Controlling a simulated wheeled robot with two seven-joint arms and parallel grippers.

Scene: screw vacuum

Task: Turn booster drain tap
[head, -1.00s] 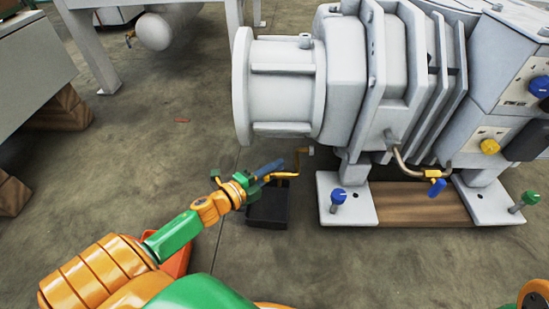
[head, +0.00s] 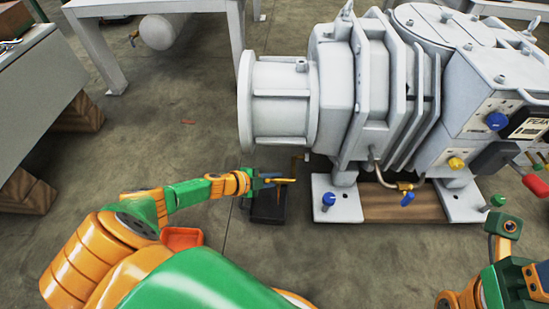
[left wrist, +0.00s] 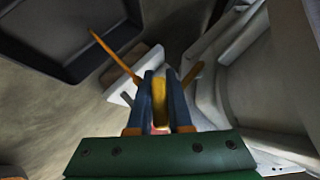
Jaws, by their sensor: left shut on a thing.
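The booster drain tap (head: 284,181) is a small brass-yellow tap below the pale grey booster flange, low over the floor. A brass pipe piece (head: 300,157) shows beside it under the machine. My left gripper (head: 270,181) reaches it from the left. Its two blue fingers are shut on a yellow part of the tap, seen between the fingers in the left wrist view (left wrist: 160,95). An orange-yellow rod (left wrist: 115,56) sticks out to the upper left there.
A black tray (head: 268,212) lies on the floor under the tap. A red-orange bin (head: 182,238) is to its left. The grey pump (head: 340,100) stands close on the right. Another brass tap with a blue handle (head: 407,199) is under it. The floor at left is mostly clear.

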